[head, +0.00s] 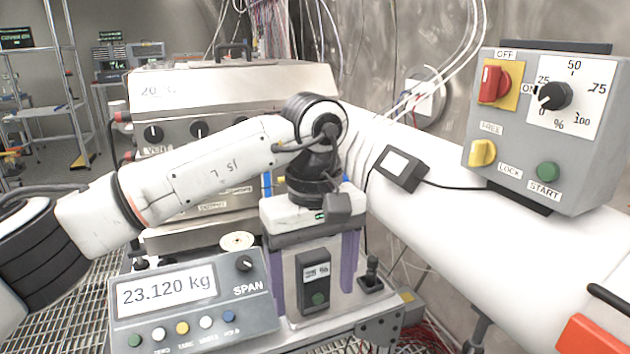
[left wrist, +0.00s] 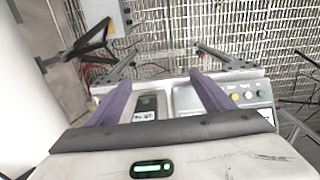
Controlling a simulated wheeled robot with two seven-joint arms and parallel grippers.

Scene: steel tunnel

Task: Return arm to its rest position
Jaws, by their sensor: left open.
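My left arm reaches in from the left in the head view, bends at a black wrist joint and points its gripper (head: 313,298) down. The two purple fingers stand apart, with nothing held between them. In the left wrist view the open gripper (left wrist: 163,80) also shows both purple fingers. My right gripper is in neither view.
A steel instrument case (head: 240,92) stands behind my arm. A large white cylinder (head: 455,215) slopes across the right, below a grey control box (head: 522,142). Cables (head: 330,40) hang at the back.

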